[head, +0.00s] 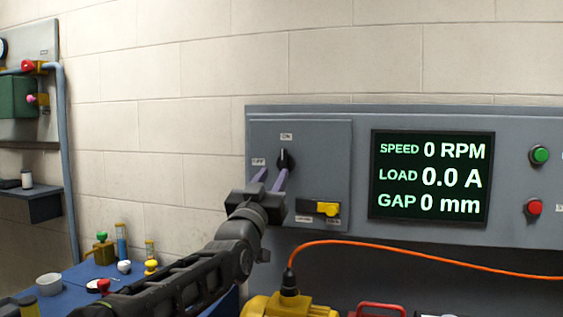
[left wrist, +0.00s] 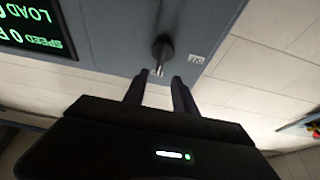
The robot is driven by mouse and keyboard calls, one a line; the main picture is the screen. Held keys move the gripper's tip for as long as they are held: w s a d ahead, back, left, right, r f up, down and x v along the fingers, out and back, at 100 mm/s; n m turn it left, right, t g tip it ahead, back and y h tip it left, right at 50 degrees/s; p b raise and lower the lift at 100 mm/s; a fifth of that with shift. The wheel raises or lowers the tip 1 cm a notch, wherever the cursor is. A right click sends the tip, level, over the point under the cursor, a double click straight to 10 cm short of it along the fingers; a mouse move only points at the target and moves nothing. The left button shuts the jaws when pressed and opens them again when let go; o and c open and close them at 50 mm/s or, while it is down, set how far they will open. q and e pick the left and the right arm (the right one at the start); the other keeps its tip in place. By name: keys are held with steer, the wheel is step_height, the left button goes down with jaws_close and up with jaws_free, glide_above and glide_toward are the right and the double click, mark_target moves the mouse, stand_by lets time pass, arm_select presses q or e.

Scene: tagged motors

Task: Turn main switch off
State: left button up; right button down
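The main switch is a black rotary knob (head: 286,159) on the grey panel, with an ON label (head: 286,137) above it and an OFF label (head: 259,161) to its left. The knob appears upright, pointing toward ON. My left gripper (head: 271,179) is just below and in front of the knob, its two purple fingers spread apart. Whether a fingertip touches the knob cannot be told. My right gripper is not in view.
A yellow slider (head: 327,208) sits low on the switch panel. A display (head: 432,178) reads 0 RPM, 0.0 A, 0 mm. Green (head: 540,155) and red (head: 534,207) buttons are at the right. An orange cable (head: 430,258) runs below. A blue table (head: 80,275) holds small containers.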

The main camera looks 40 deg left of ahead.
mark_target(282, 159)
arm_select(q)
steer(key=p+x, duration=0.3)
steer(key=x, duration=0.4)
steer(key=shift+w+a+r, duration=0.1)
steer(key=shift+w+r, duration=0.05)
steer(key=shift+c, duration=0.3)
jaws_close()
